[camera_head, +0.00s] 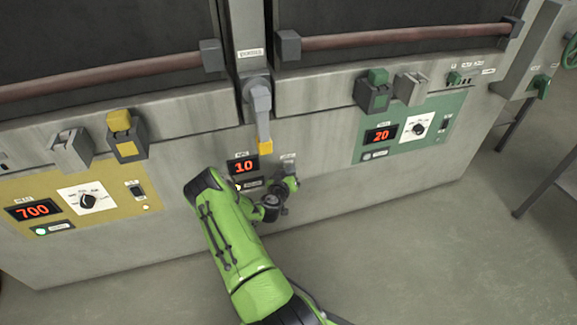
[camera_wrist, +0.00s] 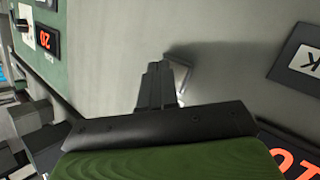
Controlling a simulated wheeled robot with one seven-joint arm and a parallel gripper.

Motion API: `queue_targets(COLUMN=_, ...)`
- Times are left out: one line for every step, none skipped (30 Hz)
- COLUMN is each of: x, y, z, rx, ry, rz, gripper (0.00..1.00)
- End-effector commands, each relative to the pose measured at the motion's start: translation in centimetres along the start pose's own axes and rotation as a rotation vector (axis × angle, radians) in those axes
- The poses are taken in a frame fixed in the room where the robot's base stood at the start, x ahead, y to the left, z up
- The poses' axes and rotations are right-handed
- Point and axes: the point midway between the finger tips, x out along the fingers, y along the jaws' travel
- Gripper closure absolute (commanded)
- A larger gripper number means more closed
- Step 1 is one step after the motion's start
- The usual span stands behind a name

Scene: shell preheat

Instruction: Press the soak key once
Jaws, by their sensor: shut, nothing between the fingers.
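The middle panel has a red display (camera_head: 243,167) reading 10. A small dark plate (camera_head: 250,184) with a white label sits just below it. In the wrist view, part of this plate (camera_wrist: 300,60) shows at the right edge with a letter K; the rest is cut off. My gripper (camera_head: 291,184) is at the panel face, right of the display and below a small label (camera_head: 288,156). In the wrist view, my gripper (camera_wrist: 158,68) has its fingers together. A small pale-edged square piece (camera_wrist: 182,76) is right beside the fingertips, partly hidden. I cannot tell whether they touch or whether it is the soak key.
A grey lever (camera_head: 261,105) with a yellow tip hangs above the display. The green panel (camera_head: 398,140) with a display of 20 is to the right, and the yellow panel (camera_head: 110,205) with 700 is to the left. Open floor (camera_head: 430,260) lies at the lower right.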

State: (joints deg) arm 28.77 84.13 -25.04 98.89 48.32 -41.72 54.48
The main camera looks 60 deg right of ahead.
Motion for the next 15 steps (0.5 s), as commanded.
queue_targets(x=-0.21, y=0.04, z=0.14, rx=-0.001, ry=0.0, rz=-0.001, gripper=1.0)
queue_targets(x=-0.36, y=0.13, z=0.24, rx=-0.002, ry=0.0, rz=0.0, gripper=1.0)
queue_targets(x=-0.56, y=0.23, z=0.34, rx=-0.001, ry=0.0, rz=0.0, gripper=1.0)
queue_targets(x=-0.71, y=0.29, z=0.42, rx=-0.001, ry=0.0, rz=0.0, gripper=1.0)
queue_targets(x=-0.85, y=0.35, z=0.49, rx=-0.002, ry=-0.001, rz=-0.001, gripper=1.0)
queue_targets(x=-0.99, y=0.42, z=0.54, rx=-0.001, ry=0.0, rz=-0.001, gripper=1.0)
queue_targets(x=-1.05, y=0.45, z=0.54, rx=-0.001, ry=0.001, rz=-0.001, gripper=1.0)
queue_targets(x=-1.09, y=0.47, z=0.53, rx=-0.001, ry=0.001, rz=-0.001, gripper=1.0)
queue_targets(x=-1.09, y=0.48, z=0.51, rx=0.0, ry=0.001, rz=-0.001, gripper=1.0)
queue_targets(x=-1.09, y=0.48, z=0.51, rx=0.0, ry=0.001, rz=-0.001, gripper=1.0)
queue_targets(x=-1.08, y=0.48, z=0.5, rx=0.0, ry=0.001, rz=-0.001, gripper=1.0)
queue_targets(x=-1.08, y=0.49, z=0.51, rx=0.0, ry=0.001, rz=-0.001, gripper=1.0)
queue_targets(x=-1.08, y=0.49, z=0.51, rx=0.0, ry=0.001, rz=-0.001, gripper=1.0)
queue_targets(x=-1.09, y=0.49, z=0.53, rx=-0.001, ry=0.001, rz=-0.001, gripper=1.0)
queue_targets(x=-1.16, y=0.53, z=0.61, rx=-0.001, ry=0.0, rz=-0.001, gripper=1.0)
